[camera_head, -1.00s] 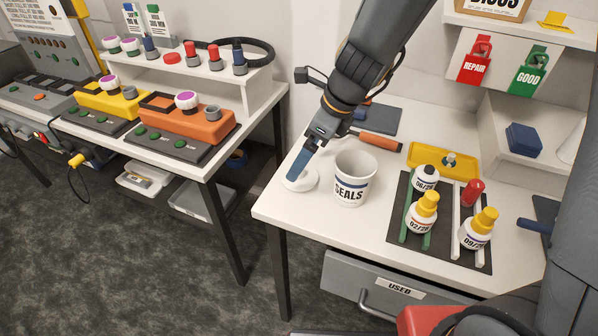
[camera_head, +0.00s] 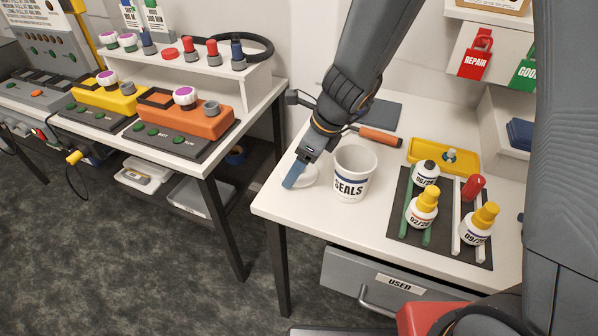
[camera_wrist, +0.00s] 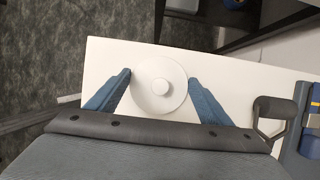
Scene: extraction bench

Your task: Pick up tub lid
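The tub lid is a white disc with a small round knob. In the wrist view the lid (camera_wrist: 160,105) lies on the white bench, between the blue fingers of my gripper (camera_wrist: 160,75). The fingers are open, one on each side, and I cannot tell whether either touches the rim. In the head view my gripper (camera_head: 294,175) points down at the lid (camera_head: 311,174) and covers part of it. The lid lies left of the white tub marked SEALS (camera_head: 351,188).
An orange-handled tool (camera_head: 380,136) lies behind the tub. A dark rack mat (camera_head: 397,225) with several bottles and a yellow tray (camera_head: 425,152) are to the right. The bench edge is close in front of the lid. Another bench (camera_head: 196,156) with orange and yellow units stands left.

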